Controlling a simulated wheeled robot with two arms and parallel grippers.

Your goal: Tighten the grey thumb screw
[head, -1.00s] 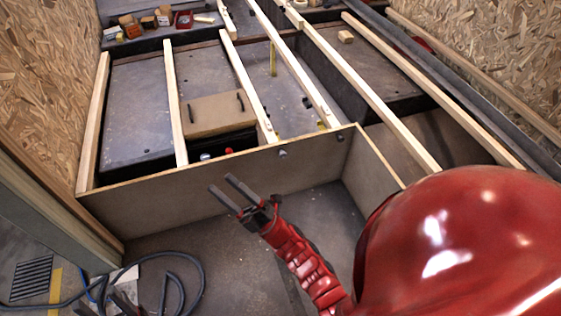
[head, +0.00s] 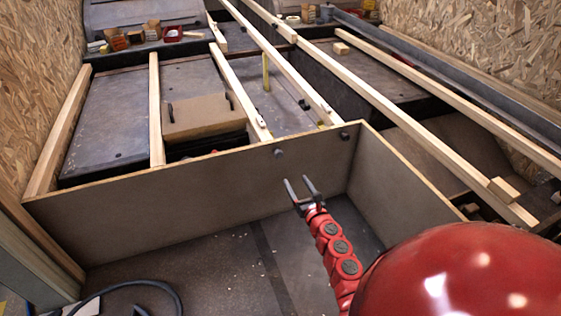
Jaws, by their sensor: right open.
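A small grey knob-like screw (head: 279,153) sticks out of the upper part of the upright wooden panel (head: 180,200). A second small dark knob (head: 345,136) sits further right, near the panel's corner. Both are too small to tell how far they are screwed in. My right gripper (head: 298,180) is open and empty, its two dark fingers pointing up towards the panel. In the picture its tips are just below and right of the grey screw, apart from it. My left gripper is not seen.
Long wooden battens (head: 285,60) run away behind the panel over dark floor sections. A brown box (head: 200,115) sits between them. A side panel (head: 395,180) closes off the right. A dark cable (head: 130,288) lies at lower left. The floor before the panel is mostly clear.

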